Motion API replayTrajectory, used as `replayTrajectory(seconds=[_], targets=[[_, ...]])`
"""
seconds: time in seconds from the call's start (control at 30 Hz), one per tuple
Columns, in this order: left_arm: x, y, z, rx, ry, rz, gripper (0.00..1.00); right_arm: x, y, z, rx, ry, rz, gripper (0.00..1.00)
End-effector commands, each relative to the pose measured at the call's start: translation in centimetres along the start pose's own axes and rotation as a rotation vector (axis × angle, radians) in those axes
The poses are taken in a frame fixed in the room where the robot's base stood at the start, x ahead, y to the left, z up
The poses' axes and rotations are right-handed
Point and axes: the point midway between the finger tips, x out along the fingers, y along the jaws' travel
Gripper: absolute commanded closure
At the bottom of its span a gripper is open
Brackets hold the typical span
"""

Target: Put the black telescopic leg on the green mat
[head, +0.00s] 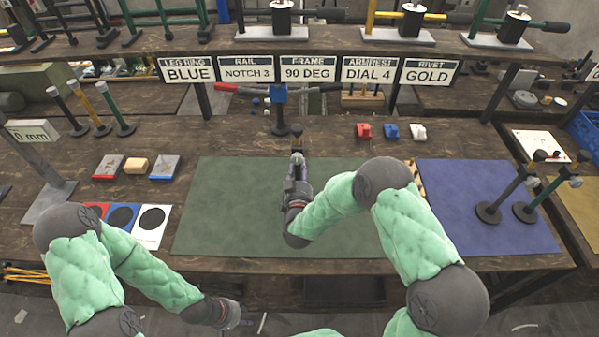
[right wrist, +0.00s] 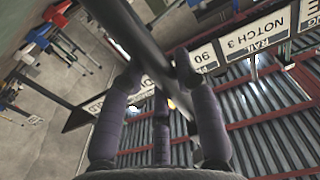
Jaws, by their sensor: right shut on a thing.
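My right gripper (head: 297,180) is above the green mat (head: 225,205), near the mat's far middle edge. In the right wrist view, my right gripper (right wrist: 160,82) is shut around a dark, slim tube, the black telescopic leg (right wrist: 138,42). The leg runs slantwise between the fingers. In the head view only a small end of the leg (head: 297,131) shows beyond the gripper, and the rest is hidden. My left gripper (head: 232,316) is low, in front of the table's near edge; its finger opening is unclear.
A blue mat (head: 470,215) at the right holds a black leg (head: 505,195) and a green leg (head: 545,197), both upright. More legs (head: 88,105) stand at the left. A stand with a blue top (head: 279,95) is just behind the green mat. The mat's left half is clear.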

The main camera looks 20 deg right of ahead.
Motion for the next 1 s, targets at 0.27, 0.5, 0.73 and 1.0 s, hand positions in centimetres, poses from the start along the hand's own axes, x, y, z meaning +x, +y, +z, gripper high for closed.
replayTrajectory(seconds=[0.27,0.5,0.73,1.0], targets=[[0.18,-0.06,0.0,0.0,0.0,0.0,0.6,0.11,0.04,0.3,0.001,0.007,0.002,1.0],[0.49,-0.17,-0.01,0.0,0.0,0.0,0.6,0.04,0.02,0.76,0.0,0.003,0.001,0.52],[0.47,-0.17,-0.01,0.0,0.0,0.0,0.6,0.03,0.02,0.73,0.0,0.003,0.001,0.45],[0.01,0.0,0.0,0.0,0.0,0.0,0.6,-0.25,-0.01,0.34,0.0,0.002,0.0,0.45]])
